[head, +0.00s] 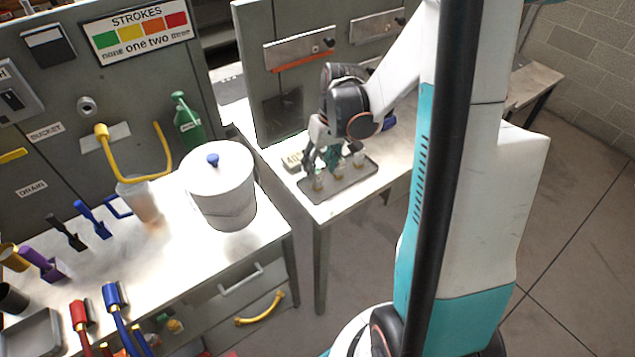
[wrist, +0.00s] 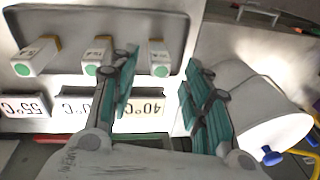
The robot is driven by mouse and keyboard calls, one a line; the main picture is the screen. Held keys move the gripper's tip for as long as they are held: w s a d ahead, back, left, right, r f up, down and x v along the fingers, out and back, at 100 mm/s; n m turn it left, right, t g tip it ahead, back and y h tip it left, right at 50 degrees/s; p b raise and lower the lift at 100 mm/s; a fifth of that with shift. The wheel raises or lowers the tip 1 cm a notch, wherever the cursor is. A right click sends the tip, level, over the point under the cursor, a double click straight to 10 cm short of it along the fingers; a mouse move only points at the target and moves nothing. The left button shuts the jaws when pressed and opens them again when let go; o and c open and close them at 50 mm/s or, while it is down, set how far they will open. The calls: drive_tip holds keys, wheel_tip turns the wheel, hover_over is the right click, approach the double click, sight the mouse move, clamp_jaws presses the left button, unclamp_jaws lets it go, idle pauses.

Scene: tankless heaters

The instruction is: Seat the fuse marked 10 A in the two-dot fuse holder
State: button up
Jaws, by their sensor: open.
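A grey tray (head: 350,187) on the far bench holds three upright white blocks with yellowish bases, likely the fuses. In the wrist view they are the left block (wrist: 33,58), middle block (wrist: 97,62) and right block (wrist: 159,60), each with a green dot on its end. Their small markings are unreadable, so I cannot tell which is 10 A. My gripper (wrist: 160,82) is open and empty, with its teal fingers on either side of the right block. In the head view my gripper (head: 322,158) is low over the tray's left end. I cannot identify the two-dot fuse holder.
Temperature plates, including a 40°C plate (wrist: 146,106), lie beside the tray. A white lidded bucket (head: 222,190) stands on the near bench, with a green bottle (head: 187,122) behind it. A grey cabinet panel (head: 283,100) rises behind the tray.

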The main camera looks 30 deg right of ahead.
wheel_tip(320, 180, down, 2)
drive_tip(key=shift+w+a+f, duration=0.1)
drive_tip(key=shift+w+a, duration=0.05)
clamp_jaws()
